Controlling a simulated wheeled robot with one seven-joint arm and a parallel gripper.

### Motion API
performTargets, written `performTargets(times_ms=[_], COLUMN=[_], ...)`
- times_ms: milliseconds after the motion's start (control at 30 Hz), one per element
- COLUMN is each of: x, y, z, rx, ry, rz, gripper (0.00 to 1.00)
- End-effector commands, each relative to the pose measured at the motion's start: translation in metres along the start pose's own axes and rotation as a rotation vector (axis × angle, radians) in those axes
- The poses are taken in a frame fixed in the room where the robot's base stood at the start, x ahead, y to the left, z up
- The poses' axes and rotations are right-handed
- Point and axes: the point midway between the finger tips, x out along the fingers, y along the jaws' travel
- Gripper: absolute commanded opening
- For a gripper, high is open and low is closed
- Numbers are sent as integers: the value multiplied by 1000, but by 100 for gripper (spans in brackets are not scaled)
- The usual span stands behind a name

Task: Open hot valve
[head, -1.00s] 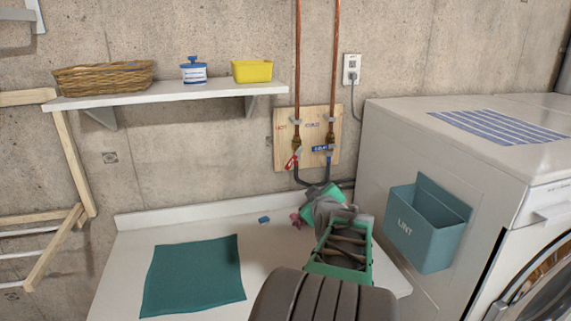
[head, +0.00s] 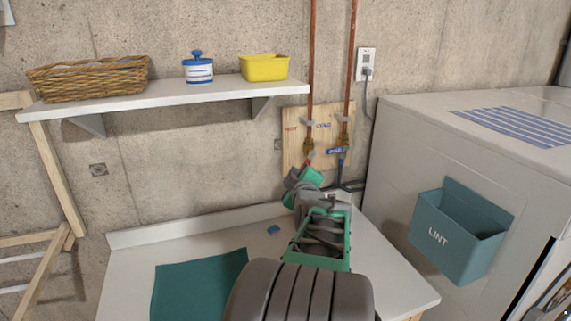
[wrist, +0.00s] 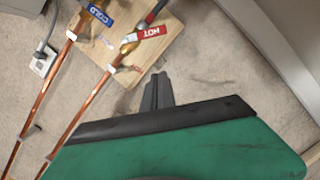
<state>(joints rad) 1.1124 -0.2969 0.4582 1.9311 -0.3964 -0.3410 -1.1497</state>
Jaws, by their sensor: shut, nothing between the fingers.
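The hot valve's red lever (wrist: 148,33), marked HOT, is in the upper middle of the wrist view, slanted to its copper pipe. In the head view the hot valve (head: 309,145) is on the left pipe, its lever mostly hidden behind my gripper (head: 304,172). My gripper's fingers (wrist: 158,80) are shut and empty, just below the red lever in the wrist picture. A visible gap separates them there. The cold valve's blue lever (wrist: 98,13) sits beside it; it also shows in the head view (head: 336,151).
A wooden board (head: 294,140) backs the valves. A white shelf (head: 190,94) holds a basket, a jar and a yellow tub. The counter below has a teal cloth (head: 198,285) and a small blue item (head: 274,230). The washer with a lint bin (head: 460,235) stands right.

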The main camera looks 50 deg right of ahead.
Motion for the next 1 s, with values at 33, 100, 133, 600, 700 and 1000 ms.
performTargets(times_ms=[33,100,133,600,700,1000], x=[2,7,10,103,106,110], y=[0,1,1,1,2,-1], z=[-1,-1,-2,3,23,39], rx=[0,1,1,2,3,0], ry=[0,0,1,-2,-4,1], rz=[-1,-2,-3,-4,-3,-1], gripper=[0,0,0,0,0,0])
